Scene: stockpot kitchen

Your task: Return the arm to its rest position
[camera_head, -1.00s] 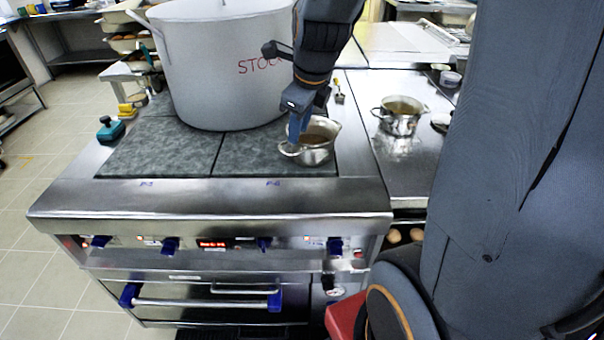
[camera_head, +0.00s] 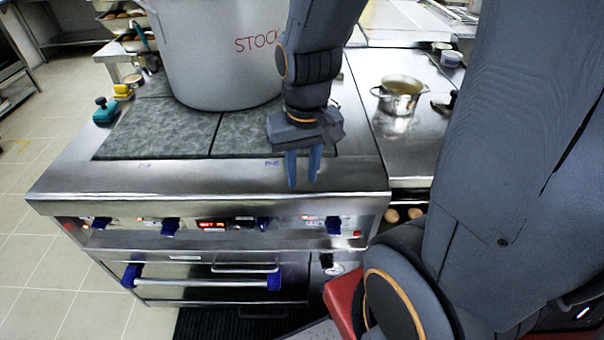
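My gripper (camera_head: 304,170) points down over the front of the stove, near the front edge of its dark cooking plates. Its two blue fingers are apart, with nothing seen between them. My arm comes down from the top of the picture, in front of the right side of the big grey stockpot (camera_head: 210,70). The small pot on the cooking plate is not visible now; my gripper covers the place where it stood.
The steel stove (camera_head: 115,181) has blue knobs on its front. Another small pot (camera_head: 399,104) stands on the steel counter at right. A teal-handled item (camera_head: 105,110) sits at the stove's left edge. Tiled floor (camera_head: 45,270) is clear at left.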

